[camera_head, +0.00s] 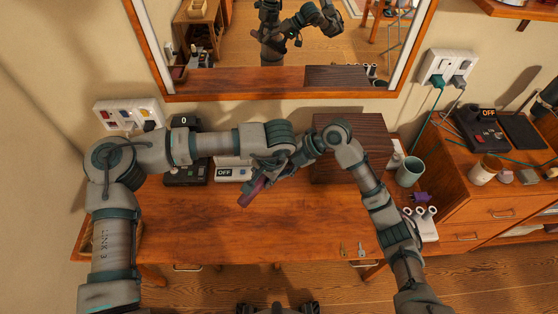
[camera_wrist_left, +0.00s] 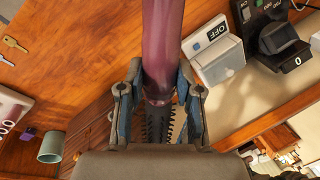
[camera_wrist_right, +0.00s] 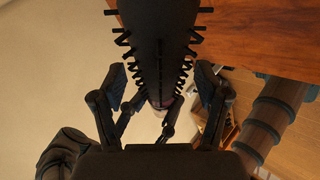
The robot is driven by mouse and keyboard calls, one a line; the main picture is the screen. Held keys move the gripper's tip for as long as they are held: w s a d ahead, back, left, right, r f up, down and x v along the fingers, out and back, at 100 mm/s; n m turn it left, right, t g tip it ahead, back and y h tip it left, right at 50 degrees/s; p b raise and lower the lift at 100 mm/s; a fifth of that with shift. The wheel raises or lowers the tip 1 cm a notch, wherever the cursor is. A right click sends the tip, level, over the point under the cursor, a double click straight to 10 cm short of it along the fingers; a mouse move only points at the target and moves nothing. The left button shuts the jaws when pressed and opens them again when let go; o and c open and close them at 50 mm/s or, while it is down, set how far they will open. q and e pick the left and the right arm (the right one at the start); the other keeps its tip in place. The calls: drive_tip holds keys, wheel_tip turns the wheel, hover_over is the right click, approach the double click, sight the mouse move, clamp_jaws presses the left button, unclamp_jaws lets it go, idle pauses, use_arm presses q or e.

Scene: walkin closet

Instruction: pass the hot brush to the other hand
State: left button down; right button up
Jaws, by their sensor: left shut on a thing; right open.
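The hot brush has a purple-pink handle (camera_head: 252,190) and a dark bristled barrel. My left gripper (camera_head: 272,165) is shut on the handle and holds the brush in the air above the desk. In the left wrist view the handle (camera_wrist_left: 163,40) runs between the closed fingers (camera_wrist_left: 160,95), with dark bristles beyond. My right gripper (camera_head: 302,152) is close to the left one. In the right wrist view its open fingers (camera_wrist_right: 160,88) stand on either side of the bristled barrel (camera_wrist_right: 158,40), with gaps showing. The arms hide much of the barrel in the head view.
The wooden desk (camera_head: 215,235) is mostly clear in front, with keys (camera_head: 361,249) near its edge. A dark wooden box (camera_head: 345,170) stands behind the right gripper. A white switch box (camera_head: 230,172) is behind the handle; a mug (camera_head: 410,171) is at right.

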clamp_jaws()
use_arm(q)
drive_tip(key=c, duration=0.7)
unclamp_jaws()
use_arm(e)
drive_tip(key=shift+r, duration=0.1)
